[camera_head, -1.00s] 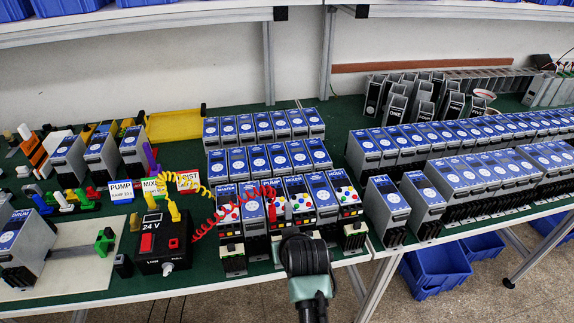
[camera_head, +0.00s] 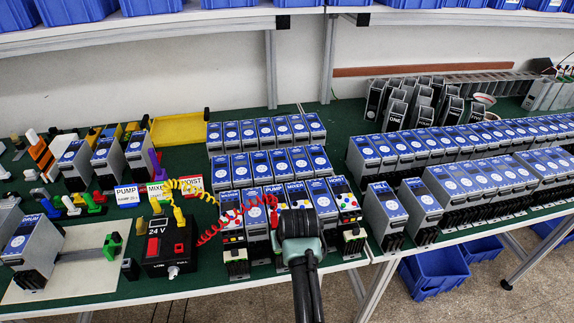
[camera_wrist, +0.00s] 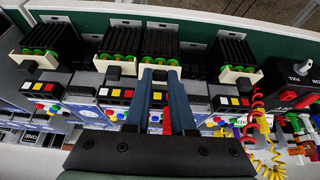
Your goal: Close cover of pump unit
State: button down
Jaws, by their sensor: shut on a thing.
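The pump unit (camera_head: 256,223) stands in the front row of units on the green table, among units with blue tops and coloured buttons. In the head view my gripper (camera_head: 297,228) is over the front of this row and hides part of it. In the wrist view, seen from above and turned round, the two blue-grey fingers of my gripper (camera_wrist: 161,75) are close together at the front of the pump unit, with its button strip (camera_wrist: 160,98) between them. They are shut on a small part of its cover, whose exact angle is mostly hidden by the fingers.
Similar units stand close on both sides, with dark finned terminal blocks (camera_wrist: 230,52) in front. A black 24 V box (camera_head: 168,247) with a curled red cable (camera_head: 228,219) is to the left. Blue bins (camera_head: 436,274) stand on the floor under the table.

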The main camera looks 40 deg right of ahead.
jog(key=c, duration=0.8)
grip_release()
jog(key=shift+o, duration=0.2)
jog(key=v, duration=1.3)
jog(key=shift+b, duration=0.45)
